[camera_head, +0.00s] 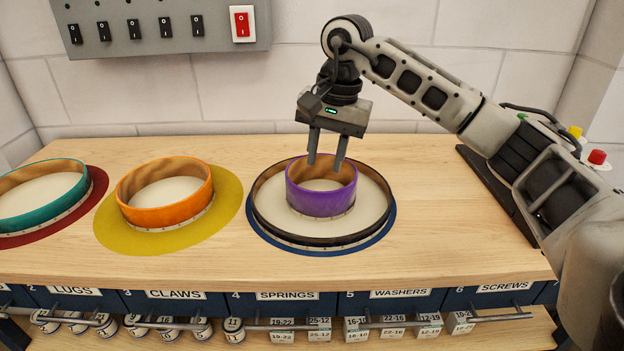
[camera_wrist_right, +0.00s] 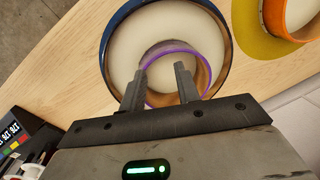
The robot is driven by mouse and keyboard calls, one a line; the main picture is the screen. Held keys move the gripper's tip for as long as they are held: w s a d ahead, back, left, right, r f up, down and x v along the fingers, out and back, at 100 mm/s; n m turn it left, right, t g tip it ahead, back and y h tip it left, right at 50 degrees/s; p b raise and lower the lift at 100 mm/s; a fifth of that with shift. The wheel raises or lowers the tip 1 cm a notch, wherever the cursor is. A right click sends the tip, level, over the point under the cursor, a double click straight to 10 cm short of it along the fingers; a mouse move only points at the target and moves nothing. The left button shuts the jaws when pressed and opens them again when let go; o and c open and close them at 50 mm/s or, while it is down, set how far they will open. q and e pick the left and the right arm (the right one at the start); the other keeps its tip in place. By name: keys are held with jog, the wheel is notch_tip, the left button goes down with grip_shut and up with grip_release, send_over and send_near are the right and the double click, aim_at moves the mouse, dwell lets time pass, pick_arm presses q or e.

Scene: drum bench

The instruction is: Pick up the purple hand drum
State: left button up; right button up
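The purple hand drum (camera_head: 321,204) is a short purple hoop standing upright inside a larger black-rimmed drum (camera_head: 305,241). My right gripper (camera_head: 326,166) is open and points down over the purple drum's opening, near its far rim. In the right wrist view, the open fingers (camera_wrist_right: 160,70) overlap the purple hoop (camera_wrist_right: 203,72), with nothing visible between them but the pale floor of the drum and part of its rim. I cannot tell whether a fingertip touches the hoop. My left gripper is not in view.
The black-rimmed drum sits on a blue disc (camera_head: 272,243). To the left are an orange drum (camera_head: 170,214) on a yellow disc (camera_head: 112,230) and a teal drum (camera_head: 45,202) on a red disc (camera_head: 98,190). A switch panel (camera_head: 155,45) hangs behind. The bench front (camera_head: 480,265) is clear.

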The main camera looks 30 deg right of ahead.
aim_at(355, 177)
jog(key=d+r+h, duration=0.2)
jog(key=d+r, duration=0.1)
jog(key=d, duration=0.4)
jog(key=f, duration=0.3)
jog(key=f+b, duration=0.1)
jog(key=f, duration=0.1)
jog(key=f+b, duration=0.1)
jog(key=f, duration=0.2)
jog(key=shift+w+d+f, duration=0.3)
jog(key=shift+f, duration=0.05)
jog(key=shift+w+d+f, duration=0.15)
jog(key=shift+f, duration=0.8)
jog(key=shift+w+d+f, duration=0.15)
jog(key=shift+d+f, duration=0.05)
jog(key=shift+f, duration=0.75)
jog(key=shift+w+d+f, duration=0.15)
jog(key=shift+f, duration=0.8)
grip_shut()
